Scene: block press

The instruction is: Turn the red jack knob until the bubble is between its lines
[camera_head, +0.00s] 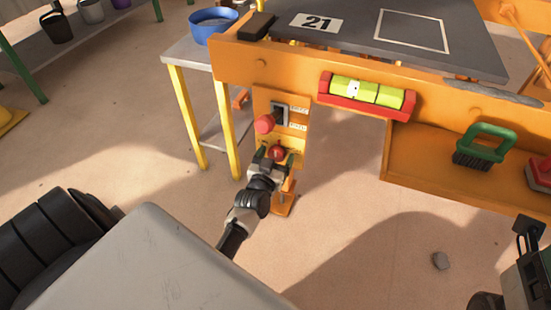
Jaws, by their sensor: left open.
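The red jack knob (277,152) sits low on the orange panel (292,103) of the press. My left gripper (274,159) is open at the knob, with its fingertips on either side; I cannot tell whether they touch it. The level (367,96) has a yellow-green vial with dark lines in a red holder on the orange beam. A pale bubble spot (354,88) shows in the left part of the vial; its exact place between the lines is too small to tell. Part of my right arm shows at the lower right edge, its fingers unclear.
A second round red knob (264,124) sits just above left on the panel. A green-handled brush (484,146) lies on the orange shelf at the right. A blue bowl (212,24) stands on the side table. The floor below the panel is mostly clear.

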